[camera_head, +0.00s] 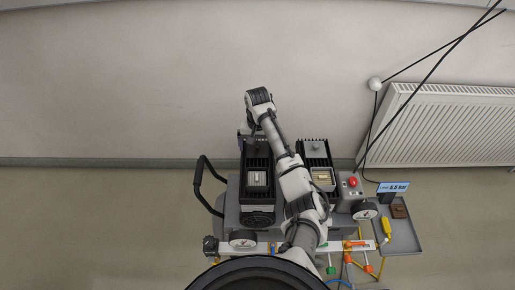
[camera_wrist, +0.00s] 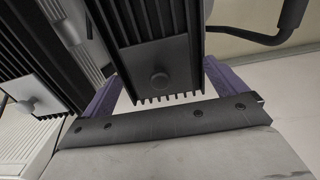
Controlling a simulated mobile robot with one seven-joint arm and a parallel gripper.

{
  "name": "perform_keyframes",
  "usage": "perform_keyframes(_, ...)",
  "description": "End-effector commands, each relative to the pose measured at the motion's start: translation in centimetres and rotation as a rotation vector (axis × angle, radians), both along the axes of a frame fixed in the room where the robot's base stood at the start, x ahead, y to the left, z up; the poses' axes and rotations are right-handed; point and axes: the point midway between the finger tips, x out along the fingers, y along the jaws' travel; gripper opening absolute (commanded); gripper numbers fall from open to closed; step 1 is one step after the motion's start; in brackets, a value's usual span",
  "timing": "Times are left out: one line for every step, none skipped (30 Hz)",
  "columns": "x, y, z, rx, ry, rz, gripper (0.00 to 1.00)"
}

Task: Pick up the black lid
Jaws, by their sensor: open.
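The black lid (camera_wrist: 150,58) is a dark flat plate with a round knob (camera_wrist: 160,79), at the upper middle of the wrist view. It lies on a black finned unit (camera_head: 257,168), the left of two in the head view. My gripper (camera_wrist: 165,80) is open, with its purple fingers on either side of the plate and knob in the wrist view. I see nothing held. Whether the fingers touch the plate I cannot tell. In the head view my wrist is above the back of the left unit, and the fingers are mostly hidden.
A second finned unit (camera_head: 313,158) with a pale grey lid (camera_head: 315,147) stands to the right; this lid shows at the wrist view's left (camera_wrist: 32,94). A black handle (camera_head: 200,184) rises at the left. A red button (camera_head: 352,182), tray (camera_head: 402,237) and radiator (camera_head: 445,125) are further right.

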Motion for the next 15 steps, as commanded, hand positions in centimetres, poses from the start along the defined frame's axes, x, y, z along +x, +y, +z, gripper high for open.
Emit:
perform_keyframes(0.01, 0.0, 0.01, 0.0, 0.0, 0.0, 0.96)
perform_keyframes(0.01, 0.0, 0.02, 0.0, 0.0, 0.0, 0.95)
perform_keyframes(0.01, 0.0, 0.03, 0.0, 0.0, 0.0, 0.9)
perform_keyframes(0.01, 0.01, 0.03, 0.0, 0.0, 0.0, 0.86)
perform_keyframes(0.01, 0.01, 0.04, 0.0, -0.001, 0.0, 0.82)
perform_keyframes(0.02, 0.01, 0.04, 0.0, -0.001, 0.0, 0.77)
perform_keyframes(0.02, 0.01, 0.05, 0.0, -0.001, 0.0, 0.73)
perform_keyframes(0.02, 0.01, 0.05, 0.0, -0.001, 0.0, 0.69)
perform_keyframes(0.02, 0.01, 0.06, 0.0, -0.001, 0.0, 0.64)
perform_keyframes(0.02, 0.01, 0.06, 0.0, -0.001, 0.0, 0.6)
perform_keyframes(0.02, 0.01, 0.06, 0.0, -0.001, 0.0, 0.56)
perform_keyframes(0.02, 0.01, 0.06, 0.0, -0.001, 0.0, 0.51)
perform_keyframes(0.02, 0.01, 0.07, 0.0, -0.001, 0.0, 0.49)
perform_keyframes(0.02, 0.01, 0.07, 0.0, -0.001, 0.0, 0.48)
perform_keyframes(0.02, 0.01, 0.08, 0.0, -0.001, 0.0, 0.48)
